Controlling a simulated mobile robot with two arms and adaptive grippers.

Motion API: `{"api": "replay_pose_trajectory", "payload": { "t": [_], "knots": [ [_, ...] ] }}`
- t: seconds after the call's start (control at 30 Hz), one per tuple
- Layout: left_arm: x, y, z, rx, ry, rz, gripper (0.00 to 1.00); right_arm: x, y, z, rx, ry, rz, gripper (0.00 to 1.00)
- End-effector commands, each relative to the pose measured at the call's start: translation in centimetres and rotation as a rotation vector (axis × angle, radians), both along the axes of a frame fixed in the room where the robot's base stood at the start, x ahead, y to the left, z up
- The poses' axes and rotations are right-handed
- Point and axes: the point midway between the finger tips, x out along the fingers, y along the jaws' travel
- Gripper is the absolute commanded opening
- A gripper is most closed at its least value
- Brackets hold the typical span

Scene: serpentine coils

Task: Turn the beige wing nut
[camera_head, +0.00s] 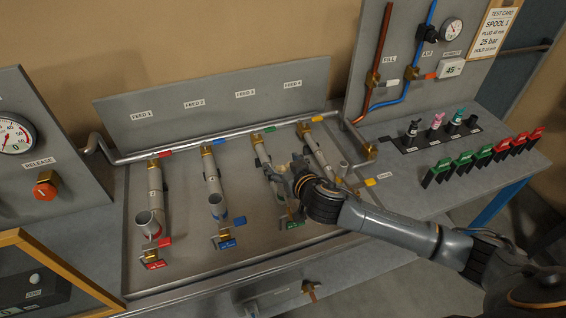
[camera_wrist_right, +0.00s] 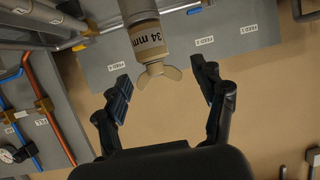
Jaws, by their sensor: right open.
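The beige wing nut (camera_wrist_right: 158,72) shows in the right wrist view, on the end of a pale cylinder (camera_wrist_right: 146,36) labelled "34 mm". Its two wings spread left and right. My right gripper (camera_wrist_right: 165,84) is open, with one dark finger pad on each side of the wing nut and a gap on both sides. In the head view my right gripper (camera_head: 294,178) is over the tray beside the third and fourth pipes, and the arm and hand hide part of that area. My left gripper is not in view.
Grey pipes stand in a tray (camera_head: 185,255), with the FEED panel (camera_head: 215,100) behind. Red and green clips (camera_head: 465,160) and small coloured plugs (camera_head: 437,120) are at the right. A gauge panel (camera_head: 30,150) with an orange knob (camera_head: 46,188) stands at the left.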

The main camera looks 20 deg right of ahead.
Motion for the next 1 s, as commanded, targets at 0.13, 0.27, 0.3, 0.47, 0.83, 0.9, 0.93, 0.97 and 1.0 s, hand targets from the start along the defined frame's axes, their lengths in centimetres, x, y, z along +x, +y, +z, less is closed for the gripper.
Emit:
{"api": "replay_pose_trajectory", "payload": {
  "t": [0.13, 0.27, 0.3, 0.47, 0.83, 0.9, 0.93, 0.97, 1.0],
  "knots": [
    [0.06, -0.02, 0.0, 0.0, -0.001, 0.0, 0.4, -0.01, 0.01, 0.01, 0.0, 0.0, 0.0, 0.58],
    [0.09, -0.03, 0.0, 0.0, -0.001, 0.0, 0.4, -0.02, 0.01, 0.02, 0.0, 0.0, 0.0, 0.31],
    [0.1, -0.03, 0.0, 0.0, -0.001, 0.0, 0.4, -0.01, 0.0, 0.02, 0.0, 0.0, 0.0, 0.23],
    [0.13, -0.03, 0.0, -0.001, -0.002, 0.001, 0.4, -0.02, 0.0, 0.02, 0.0, 0.0, 0.0, 0.14],
    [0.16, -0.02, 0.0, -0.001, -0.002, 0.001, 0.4, 0.01, -0.17, 0.05, -0.001, -0.001, 0.094, 0.14],
    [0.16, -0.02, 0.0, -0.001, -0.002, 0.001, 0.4, 0.03, -0.22, 0.04, -0.002, 0.0, 0.137, 0.14],
    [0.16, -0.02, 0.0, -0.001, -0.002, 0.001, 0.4, 0.04, -0.26, 0.05, -0.002, 0.0, 0.159, 0.14],
    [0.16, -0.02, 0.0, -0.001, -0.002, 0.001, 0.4, 0.06, -0.24, 0.06, -0.002, -0.001, 0.183, 0.14],
    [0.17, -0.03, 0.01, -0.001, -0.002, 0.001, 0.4, 0.09, -0.31, 0.1, -0.004, -0.002, 0.215, 0.14]
  ]
}}
